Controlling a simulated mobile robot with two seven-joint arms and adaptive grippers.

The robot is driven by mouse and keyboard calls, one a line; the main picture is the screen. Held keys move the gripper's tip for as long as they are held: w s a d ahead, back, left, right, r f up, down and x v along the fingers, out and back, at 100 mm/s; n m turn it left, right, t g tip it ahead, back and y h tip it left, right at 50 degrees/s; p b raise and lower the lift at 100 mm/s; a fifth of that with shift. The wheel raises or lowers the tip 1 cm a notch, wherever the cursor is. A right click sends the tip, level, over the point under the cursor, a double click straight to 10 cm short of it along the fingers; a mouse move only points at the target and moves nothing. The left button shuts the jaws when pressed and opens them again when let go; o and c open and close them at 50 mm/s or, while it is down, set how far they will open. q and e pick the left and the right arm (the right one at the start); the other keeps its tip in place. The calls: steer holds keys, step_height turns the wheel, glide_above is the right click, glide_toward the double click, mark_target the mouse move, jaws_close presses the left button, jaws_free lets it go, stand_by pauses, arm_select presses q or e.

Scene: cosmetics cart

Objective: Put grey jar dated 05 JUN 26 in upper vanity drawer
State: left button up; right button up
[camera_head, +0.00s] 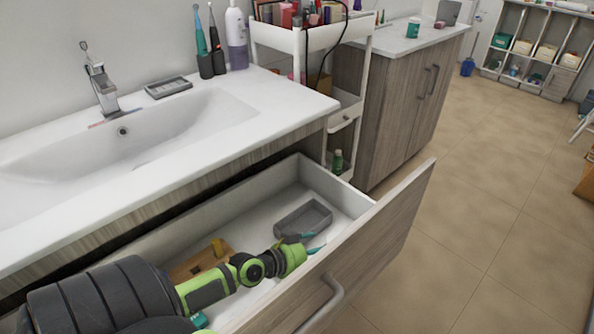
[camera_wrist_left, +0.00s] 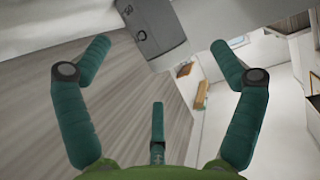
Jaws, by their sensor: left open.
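The upper vanity drawer (camera_head: 385,195) is pulled open below the sink. My left gripper (camera_head: 312,242) reaches over the drawer's right part, near a grey rectangular tray (camera_head: 303,217). In the left wrist view my left gripper (camera_wrist_left: 165,85) has its teal fingers spread wide, with nothing between them. A grey object (camera_wrist_left: 155,28) with small dark marks is just beyond the fingertips at the top; it may be the grey jar, but I cannot read a date. I cannot make out a jar in the head view.
A wooden tray (camera_head: 200,262) with a yellow item lies in the drawer's left part. A white cart (camera_head: 345,105) with cosmetics stands beside the vanity. The white counter (camera_head: 400,40) behind holds a green jar (camera_head: 413,27).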

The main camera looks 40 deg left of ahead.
arm_select(q)
steer(key=v, duration=0.9)
arm_select(e)
steer(key=shift+s+a, duration=0.1)
